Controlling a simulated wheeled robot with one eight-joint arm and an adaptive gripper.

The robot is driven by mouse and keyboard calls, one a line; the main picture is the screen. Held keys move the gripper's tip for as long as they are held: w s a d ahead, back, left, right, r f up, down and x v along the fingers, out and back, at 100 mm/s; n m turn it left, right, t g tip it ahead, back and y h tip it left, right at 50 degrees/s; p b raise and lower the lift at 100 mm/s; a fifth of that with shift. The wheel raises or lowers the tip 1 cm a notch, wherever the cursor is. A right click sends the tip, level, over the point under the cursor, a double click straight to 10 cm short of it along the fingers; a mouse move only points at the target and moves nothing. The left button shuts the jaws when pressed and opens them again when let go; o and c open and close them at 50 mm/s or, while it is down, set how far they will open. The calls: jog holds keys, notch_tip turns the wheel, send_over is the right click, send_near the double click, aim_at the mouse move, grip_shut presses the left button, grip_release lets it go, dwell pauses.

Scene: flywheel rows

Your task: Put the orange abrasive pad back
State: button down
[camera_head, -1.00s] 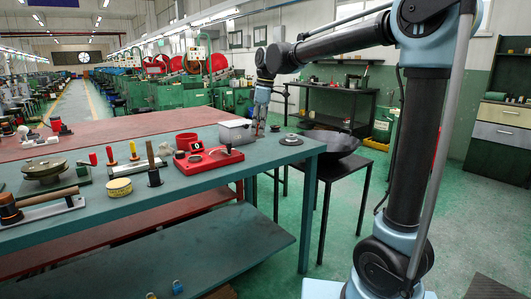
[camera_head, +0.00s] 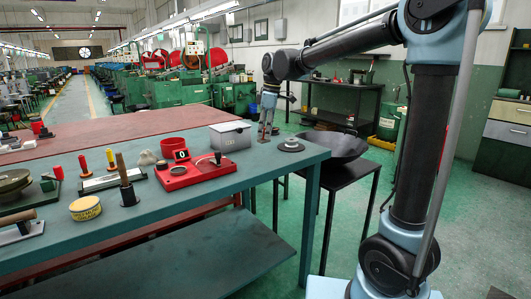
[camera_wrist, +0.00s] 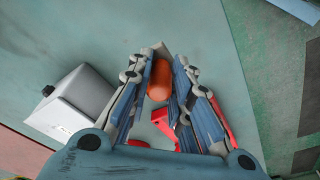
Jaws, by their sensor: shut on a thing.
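The orange abrasive pad (camera_wrist: 160,82) is between the two fingers of my gripper (camera_wrist: 160,72) in the wrist view, and the fingers are shut on it. A small grey piece shows just beyond its far end; I cannot tell what it is. In the head view my gripper (camera_head: 266,137) points down over the right end of the green table (camera_head: 262,172), between the grey box (camera_head: 230,136) and a dark round disc (camera_head: 291,146). The pad cannot be made out in the head view. I cannot tell whether it touches the table.
The grey box also shows left of my fingers in the wrist view (camera_wrist: 80,105). A red tray (camera_head: 197,172) lies in front of the box. A yellow round tin (camera_head: 85,208) and upright-handled tools stand further left. A black bowl (camera_head: 331,147) sits on a stand beyond the table's right edge.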

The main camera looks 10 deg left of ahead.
jog(key=shift+f, duration=3.55)
jog(key=c, duration=1.5)
grip_release()
jog(key=shift+o, duration=0.2)
jog(key=shift+s+a, duration=0.1)
jog(key=r, duration=0.4)
jog(key=d+r, duration=0.1)
jog(key=r, duration=0.3)
jog(key=d+r, duration=0.1)
jog(key=r, duration=0.3)
